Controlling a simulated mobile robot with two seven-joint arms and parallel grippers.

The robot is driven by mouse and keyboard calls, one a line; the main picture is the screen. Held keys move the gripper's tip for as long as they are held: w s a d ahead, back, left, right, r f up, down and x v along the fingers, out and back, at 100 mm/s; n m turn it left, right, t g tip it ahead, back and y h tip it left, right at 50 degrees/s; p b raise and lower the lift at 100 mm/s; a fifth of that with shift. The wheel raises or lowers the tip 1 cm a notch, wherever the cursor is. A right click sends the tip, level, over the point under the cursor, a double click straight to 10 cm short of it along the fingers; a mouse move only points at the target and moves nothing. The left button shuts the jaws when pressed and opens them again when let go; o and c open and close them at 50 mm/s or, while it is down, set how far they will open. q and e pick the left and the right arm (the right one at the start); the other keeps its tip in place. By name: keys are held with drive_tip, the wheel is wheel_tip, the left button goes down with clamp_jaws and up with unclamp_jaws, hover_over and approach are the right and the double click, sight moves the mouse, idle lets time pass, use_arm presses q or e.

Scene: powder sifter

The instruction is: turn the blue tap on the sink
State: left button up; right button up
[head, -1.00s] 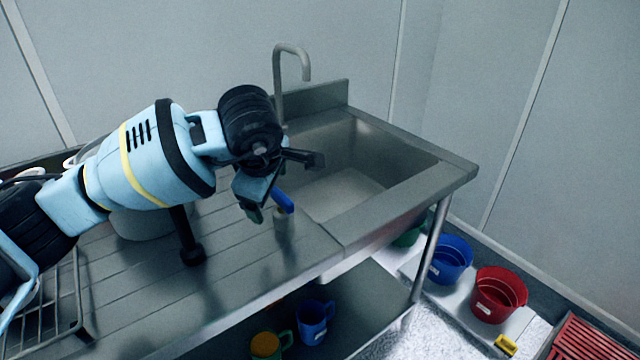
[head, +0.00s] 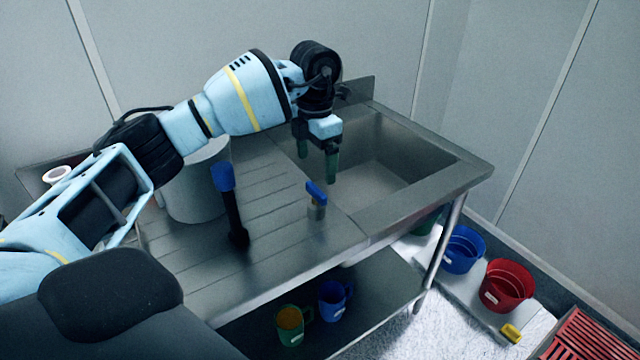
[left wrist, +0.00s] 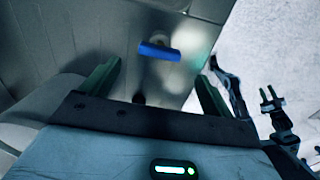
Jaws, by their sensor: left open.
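The blue tap handle (head: 316,190) sits on a short metal stem at the front of the steel sink unit, left of the basin. My left gripper (head: 317,161) is open and empty, pointing down. In the head view it appears just above and behind the handle, apart from it. In the left wrist view the blue handle (left wrist: 160,51) lies beyond the gap between the open green fingers (left wrist: 158,73), touching neither. The spout is mostly hidden behind my left gripper.
The basin (head: 385,165) lies right of the tap. A black post with a blue top (head: 222,178) and a grey pot (head: 190,190) stand on the drainboard. Mugs (head: 333,300) sit on the lower shelf. Blue (head: 462,250) and red buckets (head: 507,287) stand at the right.

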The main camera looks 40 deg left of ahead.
sight(316, 189)
use_arm(q)
wheel_tip(316, 189, down, 6)
drive_tip(key=shift+r, duration=0.1)
drive_tip(key=shift+f, duration=0.7)
use_arm(e)
drive_tip(key=shift+w+r, duration=0.35)
drive_tip(key=shift+w, duration=0.1)
drive_tip(key=shift+s, duration=0.1)
use_arm(q)
drive_tip(key=c, duration=1)
use_arm(e)
drive_tip(key=shift+s+f, duration=0.2)
drive_tip(key=shift+s, duration=0.15)
